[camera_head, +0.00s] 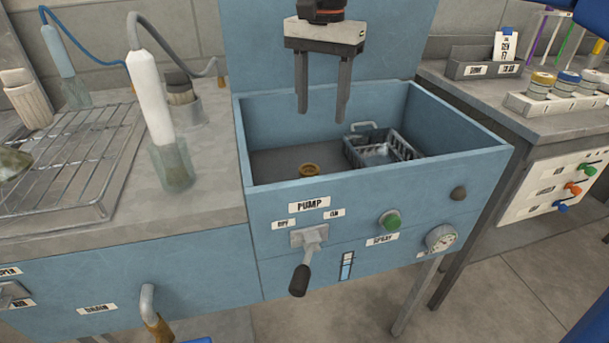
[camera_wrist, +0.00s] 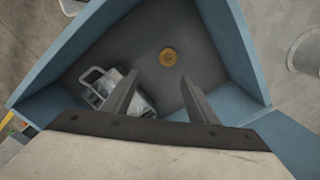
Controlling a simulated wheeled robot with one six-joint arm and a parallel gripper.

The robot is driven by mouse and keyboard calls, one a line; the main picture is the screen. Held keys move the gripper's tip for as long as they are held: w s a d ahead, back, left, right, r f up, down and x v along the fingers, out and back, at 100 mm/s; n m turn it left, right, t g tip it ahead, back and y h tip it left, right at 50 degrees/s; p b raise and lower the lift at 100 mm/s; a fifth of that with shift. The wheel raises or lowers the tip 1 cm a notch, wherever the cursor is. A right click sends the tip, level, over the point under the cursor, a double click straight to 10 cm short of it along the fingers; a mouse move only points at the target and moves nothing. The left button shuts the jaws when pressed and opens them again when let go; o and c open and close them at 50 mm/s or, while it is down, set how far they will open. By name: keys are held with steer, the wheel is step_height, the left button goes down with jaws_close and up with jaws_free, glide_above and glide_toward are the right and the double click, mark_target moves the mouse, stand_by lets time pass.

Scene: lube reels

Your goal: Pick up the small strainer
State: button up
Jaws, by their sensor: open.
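The small strainer (camera_head: 384,149) is a grey metal basket with slotted sides and a loop handle. It sits on the floor of the blue basin (camera_head: 335,192), toward the right back in the head view. My gripper (camera_head: 322,116) is open and empty, pointing down above the basin, to the left of the strainer and higher than it. In the wrist view the strainer (camera_wrist: 108,85) lies left of and below the open gripper (camera_wrist: 160,84), and the left finger hides part of it.
A brass drain (camera_head: 309,170) is in the basin floor. Basin walls rise around the strainer. A pump lever (camera_head: 302,270) and a green button (camera_head: 390,221) are on the front panel.

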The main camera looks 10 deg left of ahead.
mark_target(309, 168)
steer(key=f, duration=0.6)
steer(key=a+f, duration=0.1)
steer(key=f, duration=0.4)
steer(key=a+f, duration=0.1)
steer(key=f, duration=0.5)
steer(key=shift+a+f, duration=0.1)
steer(key=shift+f, duration=0.2)
steer(key=c, duration=1.1)
steer(key=shift+r, duration=0.15)
